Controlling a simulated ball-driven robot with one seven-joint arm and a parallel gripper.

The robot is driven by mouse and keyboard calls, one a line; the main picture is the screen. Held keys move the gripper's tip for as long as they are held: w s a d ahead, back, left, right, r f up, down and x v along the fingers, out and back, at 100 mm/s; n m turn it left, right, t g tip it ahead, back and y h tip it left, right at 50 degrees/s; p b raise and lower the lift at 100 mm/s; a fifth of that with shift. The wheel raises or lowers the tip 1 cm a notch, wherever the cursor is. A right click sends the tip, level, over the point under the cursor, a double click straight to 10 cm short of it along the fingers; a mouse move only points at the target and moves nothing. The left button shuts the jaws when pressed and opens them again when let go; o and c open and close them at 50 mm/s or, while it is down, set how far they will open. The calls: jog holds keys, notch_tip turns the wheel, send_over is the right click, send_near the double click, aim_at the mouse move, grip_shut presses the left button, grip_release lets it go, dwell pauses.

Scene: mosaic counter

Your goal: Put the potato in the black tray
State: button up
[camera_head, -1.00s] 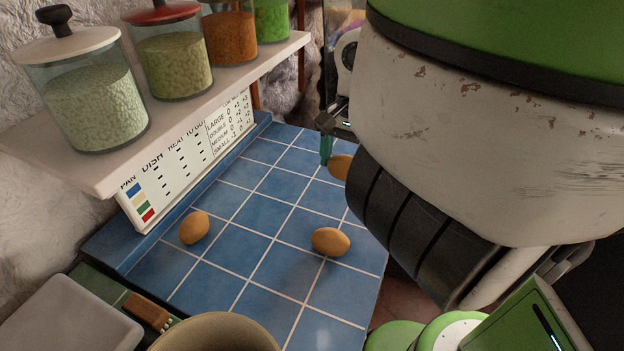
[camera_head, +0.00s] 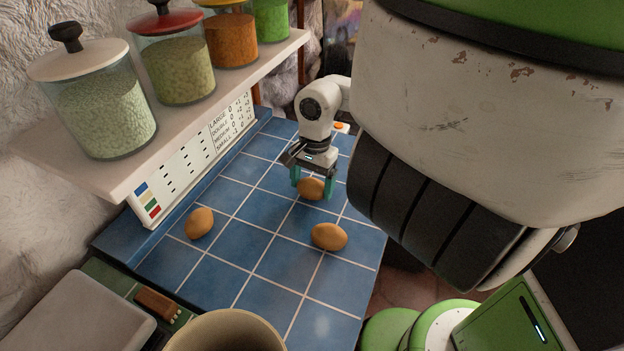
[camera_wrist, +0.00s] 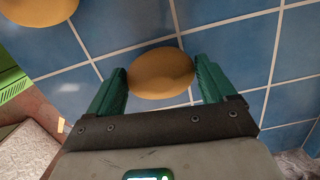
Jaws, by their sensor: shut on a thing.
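My gripper (camera_head: 311,190) is shut on a yellow-brown potato (camera_head: 312,187) over the blue tiled counter. In the wrist view the same potato (camera_wrist: 160,73) sits between the two green fingers. I cannot tell whether it clears the tiles. A second potato (camera_head: 199,222) lies on the tiles to the left, near the price board. A third potato (camera_head: 328,236) lies on the tiles in front of my gripper. One of the loose potatoes (camera_wrist: 38,10) shows at the top left of the wrist view. I see no black tray in these frames.
A shelf (camera_head: 270,62) with several lidded jars overhangs the counter on the left, above a lettered board (camera_head: 185,165). A beige bowl (camera_head: 228,322) and a grey flat-topped thing (camera_head: 80,320) stand at the near left. The tiles (camera_head: 260,230) between the potatoes are free.

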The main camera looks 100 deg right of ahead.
jog(key=shift+f+b, duration=0.25)
jog(key=shift+b, duration=0.15)
jog(key=o, duration=0.9)
jog(key=shift+r, duration=0.1)
jog(key=shift+o, duration=0.2)
